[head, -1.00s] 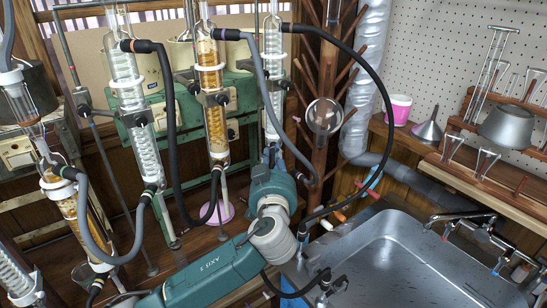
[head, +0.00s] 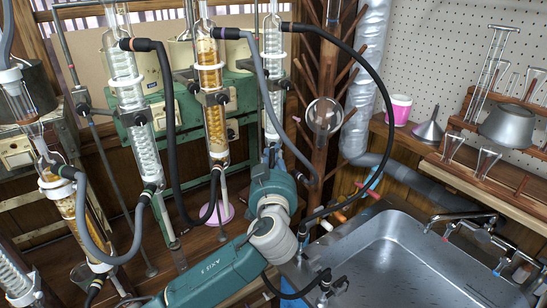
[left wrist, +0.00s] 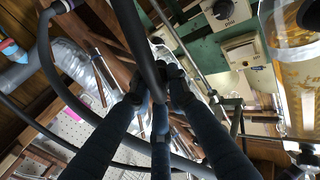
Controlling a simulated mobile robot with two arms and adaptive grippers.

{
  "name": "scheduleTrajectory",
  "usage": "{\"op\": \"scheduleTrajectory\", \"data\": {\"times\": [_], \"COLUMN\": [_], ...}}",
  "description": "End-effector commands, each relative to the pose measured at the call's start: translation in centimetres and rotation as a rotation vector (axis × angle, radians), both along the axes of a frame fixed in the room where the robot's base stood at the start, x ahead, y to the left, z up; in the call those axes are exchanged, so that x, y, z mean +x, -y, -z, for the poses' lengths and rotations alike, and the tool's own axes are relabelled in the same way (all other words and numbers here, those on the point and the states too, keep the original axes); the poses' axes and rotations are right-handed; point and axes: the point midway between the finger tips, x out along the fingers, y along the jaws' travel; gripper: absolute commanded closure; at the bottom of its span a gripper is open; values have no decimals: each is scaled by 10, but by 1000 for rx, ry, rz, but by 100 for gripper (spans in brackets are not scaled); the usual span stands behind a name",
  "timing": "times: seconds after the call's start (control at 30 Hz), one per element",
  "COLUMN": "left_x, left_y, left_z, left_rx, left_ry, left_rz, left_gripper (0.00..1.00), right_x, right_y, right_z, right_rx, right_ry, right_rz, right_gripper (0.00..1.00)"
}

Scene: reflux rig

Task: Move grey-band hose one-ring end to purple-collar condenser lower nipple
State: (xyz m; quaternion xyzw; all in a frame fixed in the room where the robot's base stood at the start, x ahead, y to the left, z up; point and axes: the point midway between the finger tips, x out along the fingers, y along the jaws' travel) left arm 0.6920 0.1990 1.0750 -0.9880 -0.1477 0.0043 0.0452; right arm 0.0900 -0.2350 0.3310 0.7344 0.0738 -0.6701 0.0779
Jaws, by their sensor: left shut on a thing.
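My left gripper (head: 272,154) is by the lower end of the right-hand clear condenser (head: 272,70). Its fingertips are small and partly hidden there. In the left wrist view the dark fingers (left wrist: 155,92) close together on a dark hose (left wrist: 142,40). I cannot make out its bands or rings, or which end is held. In the head view a grey hose (head: 262,75) starts beside the amber condenser (head: 212,100) and passes in front of the right-hand condenser, close to my gripper. Another clear condenser (head: 130,80) stands left. My right gripper is out of view.
Black hoses (head: 170,110) (head: 385,100) and a left grey hose (head: 88,228) loop around the glassware. A wooden peg rack (head: 325,80) stands behind my gripper. The metal sink (head: 400,255) lies right. A purplish disc (head: 222,213) is below the amber condenser.

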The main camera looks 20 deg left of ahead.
Motion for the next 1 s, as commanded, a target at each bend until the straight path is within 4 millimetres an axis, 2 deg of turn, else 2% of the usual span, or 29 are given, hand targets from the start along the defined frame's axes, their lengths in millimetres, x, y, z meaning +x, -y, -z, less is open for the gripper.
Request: {"op": "scheduleTrajectory", "data": {"times": [0.67, 0.7, 0.8, 1.0], "left_x": [8, 8, 7, 7], "left_y": [-2, -2, -2, -2], "left_z": [0, -1, -1, -1], "left_rx": [0, 0, 0, 0], "left_ry": [1, 1, 1, 1], "left_rz": [-1, 0, 0, 0], "left_gripper": [100, 79, 62, 62], "right_x": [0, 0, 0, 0], "right_y": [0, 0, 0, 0], "right_z": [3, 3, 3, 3], "right_rx": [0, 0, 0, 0], "right_ry": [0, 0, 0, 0], "right_rz": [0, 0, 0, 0], "right_gripper": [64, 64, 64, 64]}}
